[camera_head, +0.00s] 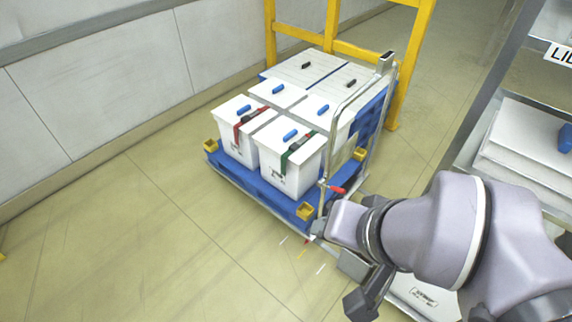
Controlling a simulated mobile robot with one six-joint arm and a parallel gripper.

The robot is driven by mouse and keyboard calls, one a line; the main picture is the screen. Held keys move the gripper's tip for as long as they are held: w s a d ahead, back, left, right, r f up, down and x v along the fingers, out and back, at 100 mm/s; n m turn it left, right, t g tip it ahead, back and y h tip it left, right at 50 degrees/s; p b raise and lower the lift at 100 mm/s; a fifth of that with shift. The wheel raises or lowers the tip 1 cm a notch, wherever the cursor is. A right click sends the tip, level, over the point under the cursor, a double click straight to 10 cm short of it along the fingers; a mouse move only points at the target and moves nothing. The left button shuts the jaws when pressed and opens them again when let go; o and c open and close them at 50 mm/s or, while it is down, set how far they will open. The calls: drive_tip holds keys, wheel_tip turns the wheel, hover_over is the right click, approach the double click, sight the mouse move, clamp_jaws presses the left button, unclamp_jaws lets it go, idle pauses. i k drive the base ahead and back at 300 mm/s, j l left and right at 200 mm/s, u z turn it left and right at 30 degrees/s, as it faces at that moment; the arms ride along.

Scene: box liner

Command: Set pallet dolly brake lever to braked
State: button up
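The pallet dolly (232,176) is a low blue platform with yellow corner blocks and a tall grey tube handle (363,88) on its right side. A small red-tipped lever (335,189) sits low on the near post of this handle, with its red end pointing right. I take it to be the brake lever. My arm comes in from the right, and its wrist is just below and right of the lever in the picture. Dark parts at the arm's end (362,300) hang low over the floor, apart from the lever. The gripper's fingers cannot be made out clearly.
White lidded boxes (291,167) with blue handles stand on the dolly; two have red and green straps. A yellow frame (333,25) stands behind. A shelf rack (500,80) with white lids is at the right. The floor at left is clear.

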sight(320, 184)
drive_tip(key=i+l+u, duration=0.15)
drive_tip(key=u, duration=0.25)
drive_tip(key=i+l+u, duration=0.2)
drive_tip(key=u, duration=0.15)
drive_tip(key=i, duration=0.1)
